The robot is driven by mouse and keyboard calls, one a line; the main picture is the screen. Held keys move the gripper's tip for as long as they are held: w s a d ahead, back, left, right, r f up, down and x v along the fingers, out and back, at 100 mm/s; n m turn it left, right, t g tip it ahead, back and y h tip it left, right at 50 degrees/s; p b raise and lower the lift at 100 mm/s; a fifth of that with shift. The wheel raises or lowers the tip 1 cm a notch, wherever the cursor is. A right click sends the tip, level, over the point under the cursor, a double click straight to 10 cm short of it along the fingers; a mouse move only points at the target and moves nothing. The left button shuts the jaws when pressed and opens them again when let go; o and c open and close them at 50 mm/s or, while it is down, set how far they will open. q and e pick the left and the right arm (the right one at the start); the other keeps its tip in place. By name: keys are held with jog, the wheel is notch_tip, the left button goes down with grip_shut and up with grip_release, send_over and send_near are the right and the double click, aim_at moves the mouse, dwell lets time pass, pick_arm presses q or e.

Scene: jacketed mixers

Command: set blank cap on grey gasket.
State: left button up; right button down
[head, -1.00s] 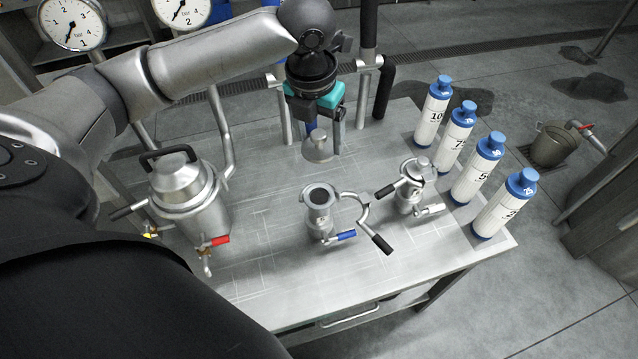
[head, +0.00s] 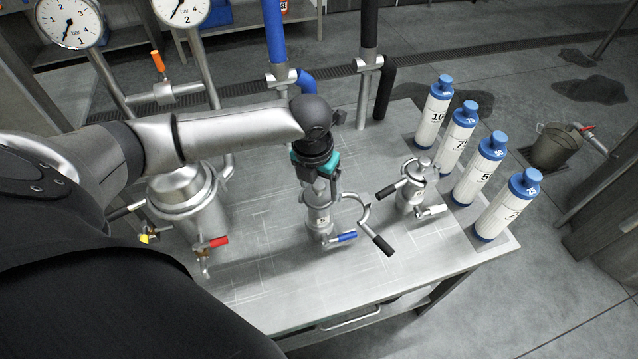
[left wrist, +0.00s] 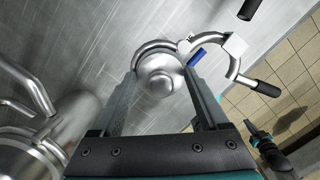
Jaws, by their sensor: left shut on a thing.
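My left gripper (head: 318,190) is shut on the blank cap, directly above the middle vessel (head: 319,222) with the blue-handled valve. In the left wrist view the blank cap (left wrist: 160,75) is a round, shiny metal dome between the two fingers. The grey gasket on the vessel's mouth is hidden under the cap and gripper. I cannot tell whether the cap touches it. An open clamp (head: 366,214) with a black handle hangs at the vessel's right side. What looks like my right gripper (left wrist: 264,142) shows at the lower right of the left wrist view; its jaws are unclear.
A large jacketed vessel (head: 180,190) with a red-handled valve stands left on the steel table (head: 265,260). A smaller capped vessel (head: 412,190) stands close on the right. Several blue-capped white cylinders (head: 479,171) line the right edge. The table front is clear.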

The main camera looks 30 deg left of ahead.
aim_at(315, 199)
pick_arm(q)
jog(key=o, duration=1.4)
notch_tip(315, 199, up, 12)
jog(key=s+p, duration=0.1)
jog(key=shift+s, duration=0.4)
jog(key=shift+d, duration=0.1)
